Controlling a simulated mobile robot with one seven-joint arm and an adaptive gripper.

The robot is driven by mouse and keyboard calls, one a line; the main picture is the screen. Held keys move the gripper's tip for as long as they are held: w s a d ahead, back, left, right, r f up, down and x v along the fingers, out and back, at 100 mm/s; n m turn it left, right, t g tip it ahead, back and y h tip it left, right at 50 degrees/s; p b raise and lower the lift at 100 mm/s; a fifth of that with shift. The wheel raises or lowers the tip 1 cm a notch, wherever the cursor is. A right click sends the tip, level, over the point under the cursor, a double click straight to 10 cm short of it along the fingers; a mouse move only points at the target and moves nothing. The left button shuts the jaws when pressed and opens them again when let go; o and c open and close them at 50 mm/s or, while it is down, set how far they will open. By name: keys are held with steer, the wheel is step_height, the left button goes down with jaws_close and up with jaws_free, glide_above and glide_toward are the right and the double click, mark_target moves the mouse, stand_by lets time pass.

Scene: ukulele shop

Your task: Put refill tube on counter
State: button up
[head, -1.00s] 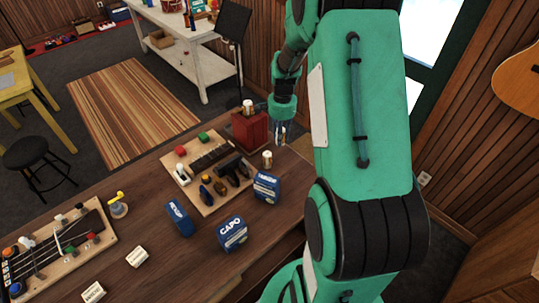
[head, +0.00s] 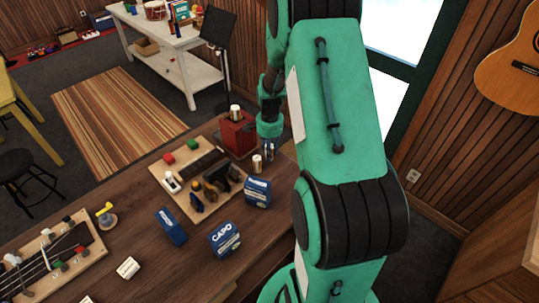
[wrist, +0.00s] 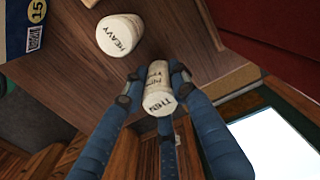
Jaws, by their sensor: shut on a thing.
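My gripper (wrist: 155,85) is shut on a pale refill tube (wrist: 158,92) with dark lettering, one label reading "THIN". Three blue-black fingers close around it, and its labelled end faces the wrist camera. In the head view my gripper (head: 269,152) is low at the far right end of the wooden counter (head: 150,262), where the held tube is hard to make out. I cannot tell whether the tube touches the counter. A second pale tube marked "HEAVY" (wrist: 119,35) stands on the counter close beside my gripper; it also shows in the head view (head: 257,164).
A red box (head: 238,138) with a pale tube (head: 236,112) on top stands just behind my gripper. A tool board (head: 203,208), blue boxes including one marked "CAPO" (head: 224,240), and a ukulele neck on a board (head: 95,240) occupy the counter.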

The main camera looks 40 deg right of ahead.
steer(key=shift+f, duration=0.75)
steer(key=shift+f, duration=0.15)
steer(key=o, duration=1.2)
steer(key=shift+c, duration=0.2)
step_height(320, 180, up, 12)
steer(key=shift+r+p, duration=0.1)
steer(key=shift+p, duration=0.25)
steer(key=shift+r, duration=0.1)
